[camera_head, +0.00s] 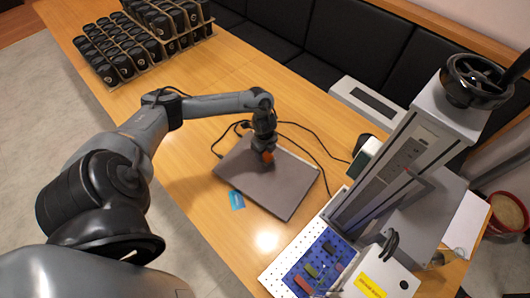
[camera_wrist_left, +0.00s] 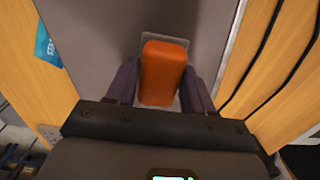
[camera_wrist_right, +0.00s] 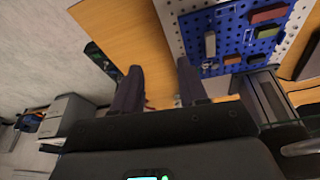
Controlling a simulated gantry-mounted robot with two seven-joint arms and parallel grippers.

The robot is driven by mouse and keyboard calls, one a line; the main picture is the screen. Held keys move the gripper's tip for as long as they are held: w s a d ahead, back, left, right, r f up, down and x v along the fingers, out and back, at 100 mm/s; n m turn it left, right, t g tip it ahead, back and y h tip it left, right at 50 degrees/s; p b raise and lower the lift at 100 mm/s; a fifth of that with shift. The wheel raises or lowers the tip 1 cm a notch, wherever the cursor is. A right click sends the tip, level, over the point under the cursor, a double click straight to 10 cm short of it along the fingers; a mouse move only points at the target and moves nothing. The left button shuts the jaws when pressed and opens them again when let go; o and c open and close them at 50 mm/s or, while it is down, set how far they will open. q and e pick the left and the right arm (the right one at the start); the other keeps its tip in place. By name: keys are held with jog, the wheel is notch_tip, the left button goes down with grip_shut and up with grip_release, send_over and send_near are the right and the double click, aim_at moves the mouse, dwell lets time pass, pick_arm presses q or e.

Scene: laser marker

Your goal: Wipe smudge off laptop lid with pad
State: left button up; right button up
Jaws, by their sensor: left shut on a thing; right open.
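The closed grey laptop (camera_head: 285,185) lies on the wooden table in the head view; its lid also fills the middle of the left wrist view (camera_wrist_left: 95,35). My left gripper (camera_head: 265,150) is over the lid's far left part, shut on the orange pad (camera_wrist_left: 163,70). The pad is at or just above the lid; I cannot tell if it touches. A paler grey patch borders the pad in the left wrist view; I cannot tell whether it is the smudge. My right gripper (camera_wrist_right: 158,72) is open and empty, near the blue pegboard.
A blue card (camera_head: 236,200) lies by the laptop's left edge. Black cables run behind the laptop. The laser marker (camera_head: 400,155) stands at right, with the blue pegboard (camera_head: 318,262) and its small blocks in front. Racks of black cups (camera_head: 120,55) stand far left.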

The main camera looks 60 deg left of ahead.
pick_arm(q)
jog(key=shift+r+p, duration=1.65)
jog(key=shift+r, duration=0.2)
jog(key=shift+a, duration=0.15)
